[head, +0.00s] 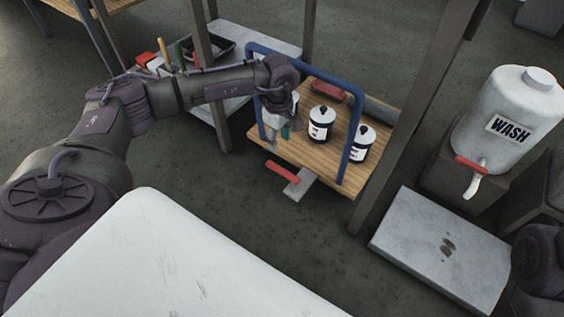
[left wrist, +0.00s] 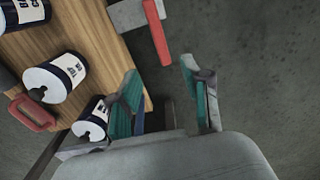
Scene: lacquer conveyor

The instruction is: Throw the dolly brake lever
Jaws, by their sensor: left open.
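The brake lever is a red bar (head: 281,174) beside a grey bracket (head: 299,184) at the near edge of the wooden-topped dolly (head: 300,152). In the left wrist view the red lever (left wrist: 156,33) and grey bracket (left wrist: 128,15) lie at the top, ahead of my fingers. My left gripper (head: 278,136) is over the dolly's left near corner, above and behind the lever in the head view. My right gripper is out of the frames.
White cans with dark labels (head: 321,124) stand on the dolly, one close by my left finger in the wrist view (left wrist: 92,120). A blue rail (head: 354,125) arches over the dolly. Dark posts (head: 390,150) flank it. A white WASH tank (head: 508,115) stands right. Floor before the lever is clear.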

